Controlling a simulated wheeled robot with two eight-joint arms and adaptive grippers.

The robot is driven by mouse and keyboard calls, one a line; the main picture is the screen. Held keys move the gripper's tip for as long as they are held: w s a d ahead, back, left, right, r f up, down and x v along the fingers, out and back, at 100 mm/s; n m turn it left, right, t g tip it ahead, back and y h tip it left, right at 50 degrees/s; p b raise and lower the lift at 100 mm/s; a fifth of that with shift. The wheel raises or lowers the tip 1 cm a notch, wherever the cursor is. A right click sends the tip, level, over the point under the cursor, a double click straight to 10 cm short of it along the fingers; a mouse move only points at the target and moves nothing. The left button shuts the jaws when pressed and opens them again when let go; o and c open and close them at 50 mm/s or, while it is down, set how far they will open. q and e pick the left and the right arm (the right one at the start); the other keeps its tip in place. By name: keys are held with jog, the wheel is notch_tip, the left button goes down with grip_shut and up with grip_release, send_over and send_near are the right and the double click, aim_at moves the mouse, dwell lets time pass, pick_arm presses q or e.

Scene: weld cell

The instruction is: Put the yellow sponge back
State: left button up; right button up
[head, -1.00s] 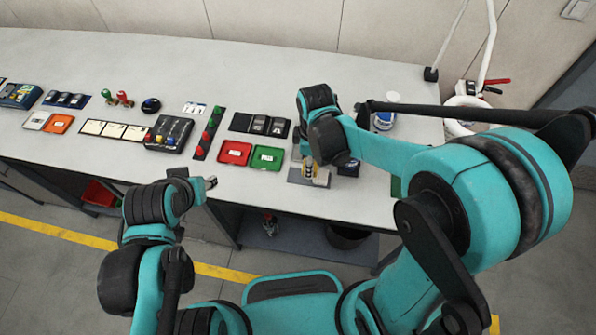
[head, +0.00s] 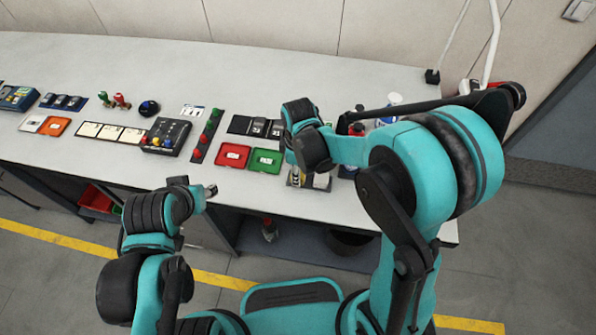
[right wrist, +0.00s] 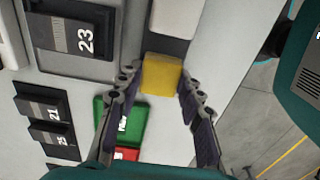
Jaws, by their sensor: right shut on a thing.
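The yellow sponge (right wrist: 162,76) is between the fingertips of my right gripper (right wrist: 160,84) in the right wrist view, and the gripper is shut on it. Whether the sponge touches the mat is unclear. My left gripper (head: 210,190) is in front of the bench edge, away from the sponge; its finger opening cannot be made out.
A green tray (head: 265,161) and a red tray (head: 233,155) lie left of my right gripper. Behind them are dark numbered blocks (head: 258,127). A dark strip with red and green knobs (head: 206,137) is further left. Bottles (head: 393,100) stand behind my right arm.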

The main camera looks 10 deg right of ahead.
jog(key=o, duration=1.1)
jog(key=shift+f, duration=0.1)
jog(key=shift+r+p, duration=0.35)
notch_tip(320, 180, up, 11)
jog(key=p, duration=0.3)
jog(key=s+d+r+m+t, duration=0.2)
jog(key=s+d+m, duration=0.1)
jog(key=m, duration=0.1)
jog(key=s+d+r+m+t, duration=0.2)
jog(key=s+d+m, duration=0.2)
jog(key=m, duration=0.1)
jog(key=s+d+r+m+t, duration=0.2)
jog(key=s+d+m+t, duration=0.1)
jog(key=d+m, duration=0.1)
jog(key=shift+s+d+r+m+p, duration=0.25)
jog(key=shift+r+m+p, duration=0.1)
jog(key=shift+m, duration=0.35)
jog(key=shift+f, duration=0.1)
